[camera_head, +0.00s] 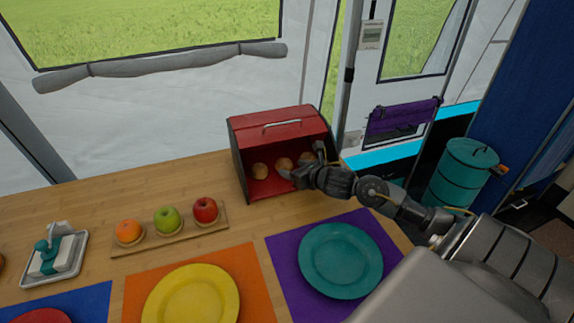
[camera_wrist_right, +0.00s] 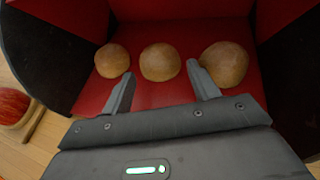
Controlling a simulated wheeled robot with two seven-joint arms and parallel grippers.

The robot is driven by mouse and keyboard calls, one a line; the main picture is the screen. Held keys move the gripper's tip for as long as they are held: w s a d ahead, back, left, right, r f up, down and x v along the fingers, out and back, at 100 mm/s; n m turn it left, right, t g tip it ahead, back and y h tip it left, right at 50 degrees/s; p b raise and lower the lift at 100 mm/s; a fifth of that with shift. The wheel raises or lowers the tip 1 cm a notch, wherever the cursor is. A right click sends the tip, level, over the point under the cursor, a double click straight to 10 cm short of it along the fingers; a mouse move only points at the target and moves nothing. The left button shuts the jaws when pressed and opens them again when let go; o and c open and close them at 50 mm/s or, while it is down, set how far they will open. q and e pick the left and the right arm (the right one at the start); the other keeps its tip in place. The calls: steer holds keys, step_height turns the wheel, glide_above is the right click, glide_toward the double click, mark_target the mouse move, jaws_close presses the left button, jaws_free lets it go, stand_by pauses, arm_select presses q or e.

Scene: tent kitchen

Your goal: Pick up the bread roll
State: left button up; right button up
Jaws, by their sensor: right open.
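Three round brown bread rolls sit in a row inside a red bread box (camera_head: 281,131) with its front open. In the head view the left roll (camera_head: 260,171) and the middle roll (camera_head: 284,164) show clearly; the right one is partly behind my right gripper (camera_head: 304,168). In the right wrist view the left roll (camera_wrist_right: 112,60), the middle roll (camera_wrist_right: 160,62) and the right roll (camera_wrist_right: 224,63) all show. My right gripper is open and empty at the box opening. Its fingers point inward, on either side of the middle roll and short of it. My left gripper is not in view.
A wooden board (camera_head: 226,224) with an orange, a green apple and a red apple lies left of the box. A teal plate (camera_head: 340,260) and a yellow plate (camera_head: 190,296) lie in front. The box's dark side walls (camera_wrist_right: 45,45) flank my fingers.

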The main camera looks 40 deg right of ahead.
mark_target(289, 167)
steer(key=x, duration=0.4)
steer(key=shift+w+f, duration=0.2)
steer(key=shift+w, duration=0.15)
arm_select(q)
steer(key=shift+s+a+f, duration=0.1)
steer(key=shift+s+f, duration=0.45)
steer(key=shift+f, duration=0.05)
arm_select(e)
steer(key=c, duration=0.6)
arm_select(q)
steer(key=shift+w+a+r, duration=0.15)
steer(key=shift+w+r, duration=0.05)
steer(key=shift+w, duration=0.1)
arm_select(e)
steer(key=shift+r, duration=0.15)
